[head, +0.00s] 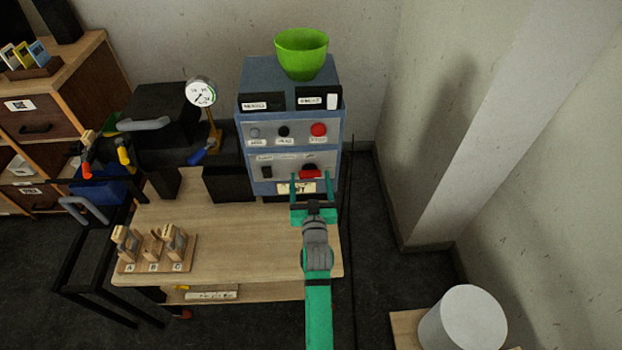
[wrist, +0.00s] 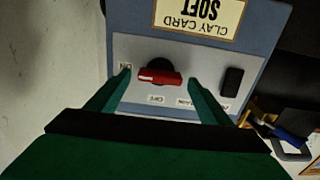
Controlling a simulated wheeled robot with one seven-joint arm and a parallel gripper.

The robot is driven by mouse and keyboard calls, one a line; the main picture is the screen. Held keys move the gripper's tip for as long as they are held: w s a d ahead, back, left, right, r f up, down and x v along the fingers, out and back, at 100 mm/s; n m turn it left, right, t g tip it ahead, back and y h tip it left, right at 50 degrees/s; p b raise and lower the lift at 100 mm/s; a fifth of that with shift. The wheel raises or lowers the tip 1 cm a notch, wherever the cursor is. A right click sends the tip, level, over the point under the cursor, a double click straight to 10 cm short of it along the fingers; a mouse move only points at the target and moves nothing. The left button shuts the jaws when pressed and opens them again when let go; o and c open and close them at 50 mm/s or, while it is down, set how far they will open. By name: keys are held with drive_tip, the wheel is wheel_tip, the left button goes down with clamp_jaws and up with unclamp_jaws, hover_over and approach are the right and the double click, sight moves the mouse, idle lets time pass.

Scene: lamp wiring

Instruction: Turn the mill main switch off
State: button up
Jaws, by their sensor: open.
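The mill main switch, a red bar handle on a black round base (head: 310,171), sits at the lower right of the blue cabinet's front (head: 243,143). In the wrist view, the red handle (wrist: 158,77) lies nearly horizontal. An ON label (wrist: 124,67) is beside its left end and an OFF label (wrist: 158,100) is below it in that upside-down picture. My gripper (head: 311,182) is open and empty in front of the panel. In the wrist view, its fingers (wrist: 160,84) are on either side of the handle, with gaps; I cannot tell the depth left to the panel.
A black rocker switch (head: 266,172) is beside the main switch, and a red button (head: 319,129) is above. A green bowl (head: 302,55) stands on top of the cabinet. A wooden bench (head: 230,235) with a small labelled rack is in front. A gauge (head: 201,92) stands to the left.

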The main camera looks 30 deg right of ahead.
drive_tip(key=shift+w+d, duration=0.2)
drive_tip(key=shift+w, duration=0.2)
drive_tip(key=c, duration=1)
drive_tip(key=shift+c, duration=0.2)
